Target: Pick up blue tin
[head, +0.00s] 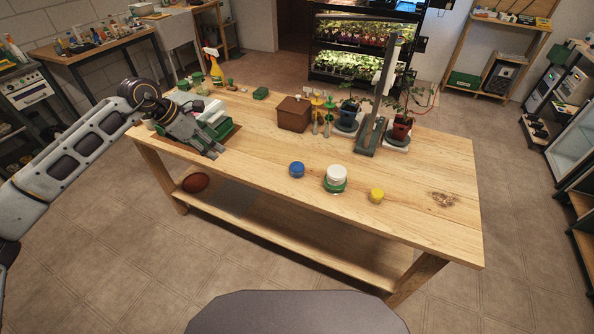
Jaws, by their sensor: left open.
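The blue tin (297,170) stands on the wooden table (260,154), left of the stacked white and green tins. My left gripper (216,152) is over the left part of the table, left of the blue tin and apart from it. It is open, with nothing seen between its fingers. My right gripper is not in view.
A white tin (336,174) sits on a green tin (334,187), with a yellow tin (377,195) to the right. A brown box (294,114), potted plants and a lamp stand (368,137) stand behind. A green tray (228,137) is by my left gripper. The table's right part is clear.

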